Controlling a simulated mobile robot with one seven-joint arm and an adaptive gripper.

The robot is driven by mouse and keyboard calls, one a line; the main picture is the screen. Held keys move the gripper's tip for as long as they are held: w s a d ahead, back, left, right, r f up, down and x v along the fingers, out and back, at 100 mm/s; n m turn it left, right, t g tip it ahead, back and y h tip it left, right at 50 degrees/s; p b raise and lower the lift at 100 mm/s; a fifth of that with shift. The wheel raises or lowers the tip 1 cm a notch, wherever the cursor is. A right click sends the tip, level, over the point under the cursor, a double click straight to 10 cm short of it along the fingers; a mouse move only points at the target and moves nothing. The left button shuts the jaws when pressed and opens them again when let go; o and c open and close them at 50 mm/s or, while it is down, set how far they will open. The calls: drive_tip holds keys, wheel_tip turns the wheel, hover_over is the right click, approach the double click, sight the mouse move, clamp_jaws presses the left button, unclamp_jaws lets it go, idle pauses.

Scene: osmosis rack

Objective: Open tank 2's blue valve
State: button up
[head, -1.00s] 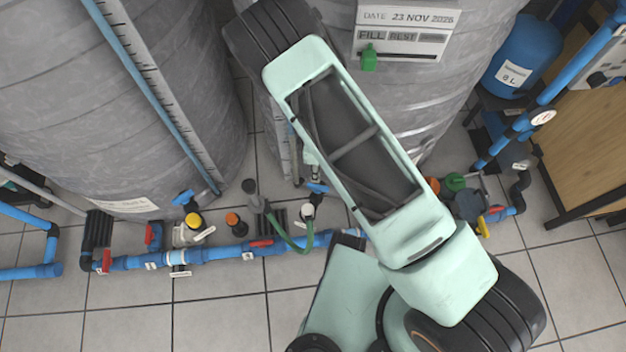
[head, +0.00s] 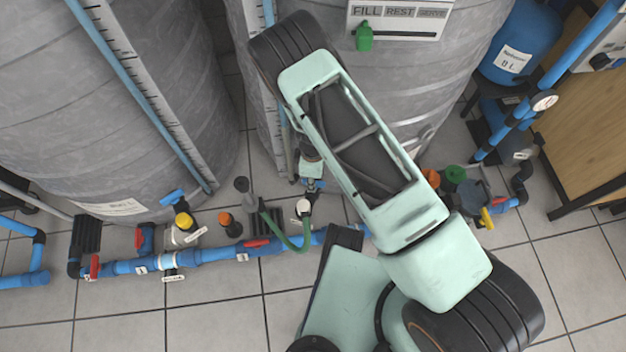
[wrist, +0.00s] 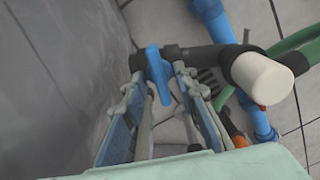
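In the wrist view, the blue valve handle (wrist: 158,74) sticks up from a dark pipe fitting beside the grey tank (wrist: 60,85). My gripper (wrist: 160,76) is open, with one finger on each side of the handle. I cannot tell whether either finger touches it. In the head view, tank 2 (head: 440,70) stands behind my arm. My gripper (head: 309,168) points down by its base, just above the blue valve (head: 313,186), which is partly hidden there.
A white-capped fitting (wrist: 262,78) and a green hose (head: 290,243) lie close to the right of the valve. A blue floor pipe (head: 205,255) with red-handled valves runs in front of the tanks. Another tank (head: 100,100) stands left. Open tiled floor lies in front.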

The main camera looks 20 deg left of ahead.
clamp_jaws()
drive_tip(key=shift+r+n, duration=0.1)
drive_tip(key=shift+n, duration=0.2)
drive_tip(key=n+p, duration=0.2)
drive_tip(key=n, duration=0.1)
drive_tip(key=n+p, duration=0.2)
drive_tip(key=n, duration=0.3)
idle(0.4)
drive_tip(key=shift+n, duration=0.3)
idle(0.3)
unclamp_jaws()
